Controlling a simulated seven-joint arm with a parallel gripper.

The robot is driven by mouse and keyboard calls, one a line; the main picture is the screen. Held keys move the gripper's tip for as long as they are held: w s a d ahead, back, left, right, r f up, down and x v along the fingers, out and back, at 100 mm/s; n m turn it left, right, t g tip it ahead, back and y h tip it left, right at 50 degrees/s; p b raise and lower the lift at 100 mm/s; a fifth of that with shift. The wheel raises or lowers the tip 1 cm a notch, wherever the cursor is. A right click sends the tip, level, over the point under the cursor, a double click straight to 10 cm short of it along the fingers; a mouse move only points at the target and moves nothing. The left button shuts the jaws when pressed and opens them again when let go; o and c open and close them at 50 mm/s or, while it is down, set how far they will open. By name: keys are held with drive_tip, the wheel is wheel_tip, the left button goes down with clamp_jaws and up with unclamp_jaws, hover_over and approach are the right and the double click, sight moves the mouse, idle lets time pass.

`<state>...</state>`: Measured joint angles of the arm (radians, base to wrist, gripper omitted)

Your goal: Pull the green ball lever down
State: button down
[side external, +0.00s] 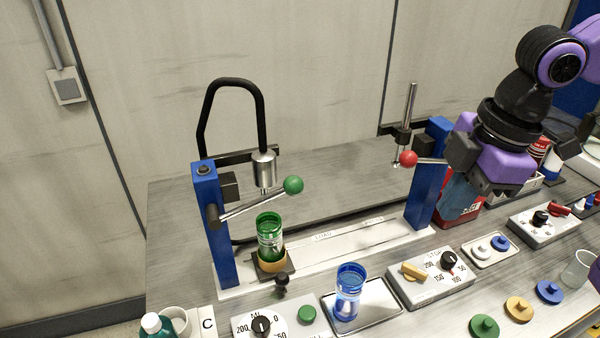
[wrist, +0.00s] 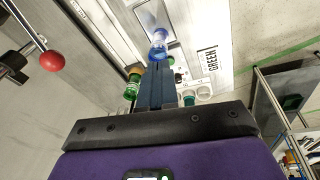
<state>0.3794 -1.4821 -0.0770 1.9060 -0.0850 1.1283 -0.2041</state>
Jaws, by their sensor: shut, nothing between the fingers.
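The green ball (side external: 293,185) is on the end of a metal lever (side external: 250,206), pivoted on the left blue post (side external: 205,225). The lever slopes up to the right, with the ball higher than the pivot. My gripper (side external: 450,212) is shut and empty, far to the right of the green ball, by the right blue post and its red ball lever. Its blue-grey fingers (wrist: 157,75) are together in the wrist view. I cannot make out the green ball in the wrist view.
A green container (side external: 270,237) stands under the metal nozzle (side external: 264,170). A red ball (side external: 408,159) sits close to my gripper, and shows in the wrist view (wrist: 52,61). A blue container (side external: 349,290) stands on a front tray. Dial boxes and coloured lids fill the front right.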

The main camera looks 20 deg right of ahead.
drive_tip(key=w+a+r+n+t, duration=0.1)
drive_tip(key=w+a+r, duration=0.2)
drive_tip(key=a+r, duration=0.2)
drive_tip(key=w+a+r+n+t+y, duration=0.1)
drive_tip(key=w+a+r, duration=0.2)
drive_tip(key=a, duration=0.7)
wheel_tip(320, 180, up, 3)
drive_tip(key=shift+w+f, duration=0.15)
drive_tip(key=shift+w, duration=0.2)
drive_tip(key=w+d+x, duration=0.1)
drive_tip(key=w+x, duration=0.1)
drive_tip(key=x, duration=1.1)
drive_tip(key=shift+w+r, duration=0.15)
drive_tip(key=shift+r, duration=0.15)
drive_tip(key=shift+d+f, duration=0.1)
drive_tip(key=shift+d, duration=0.1)
drive_tip(key=shift+d+f+y, duration=0.1)
drive_tip(key=shift+f+y, duration=0.2)
drive_tip(key=shift+y, duration=0.1)
